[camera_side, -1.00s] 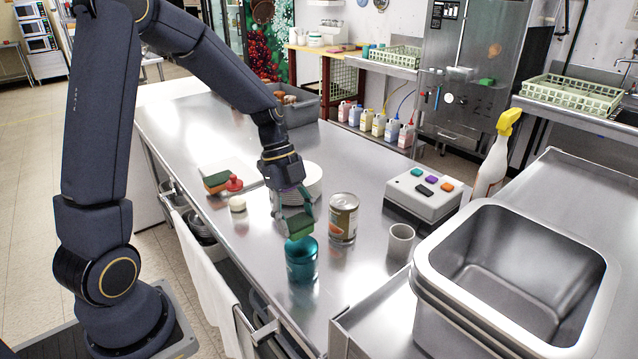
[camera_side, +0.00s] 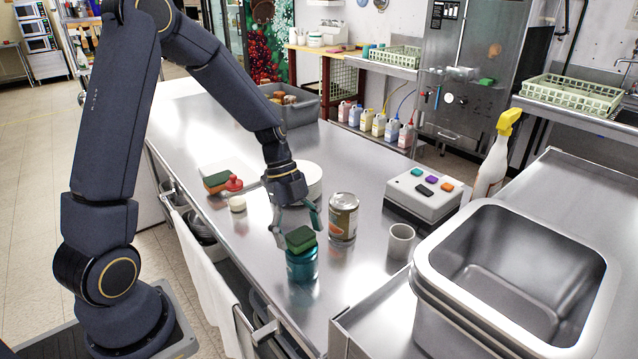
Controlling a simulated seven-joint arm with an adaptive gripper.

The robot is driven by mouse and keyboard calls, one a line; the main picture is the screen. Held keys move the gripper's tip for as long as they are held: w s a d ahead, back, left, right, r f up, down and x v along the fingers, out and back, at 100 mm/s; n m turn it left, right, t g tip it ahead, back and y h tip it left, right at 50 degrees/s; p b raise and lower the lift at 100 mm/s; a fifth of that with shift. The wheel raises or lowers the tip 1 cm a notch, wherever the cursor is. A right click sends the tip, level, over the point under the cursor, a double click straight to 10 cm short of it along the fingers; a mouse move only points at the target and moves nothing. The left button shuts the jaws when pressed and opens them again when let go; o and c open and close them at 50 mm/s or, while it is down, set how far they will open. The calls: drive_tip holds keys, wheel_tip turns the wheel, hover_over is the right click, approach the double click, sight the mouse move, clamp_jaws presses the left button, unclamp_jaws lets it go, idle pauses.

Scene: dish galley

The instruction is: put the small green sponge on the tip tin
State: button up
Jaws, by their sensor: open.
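The small green sponge (camera_side: 300,239) lies flat on top of the teal tin (camera_side: 302,268), which I take as the tip tin, near the front edge of the steel counter. The sponge covers most of the tin's top. My gripper (camera_side: 297,226) is open just above and behind the sponge, with one finger to its left and the other to its upper right. The sponge rests on the tin, not between closed fingers. I cannot tell whether the left finger still touches it.
A labelled food can (camera_side: 343,217) stands close right of my gripper. A grey cup (camera_side: 400,243) and a white box with coloured pads (camera_side: 423,195) are further right. White plates (camera_side: 311,178) stand behind my gripper. A steel basin (camera_side: 520,262) fills the right.

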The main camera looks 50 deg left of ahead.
drive_tip(key=shift+r, duration=0.1)
drive_tip(key=v, duration=1.1)
drive_tip(key=s+d+r+n+t+y, duration=0.2)
drive_tip(key=s+d+r+n, duration=0.1)
drive_tip(key=s+n, duration=0.4)
drive_tip(key=s+d+r+n+t+y, duration=0.2)
drive_tip(key=s+n, duration=0.5)
drive_tip(key=n, duration=0.4)
wheel_tip(320, 180, up, 2)
drive_tip(key=shift+d+r+t, duration=0.15)
drive_tip(key=shift+d+t, duration=0.65)
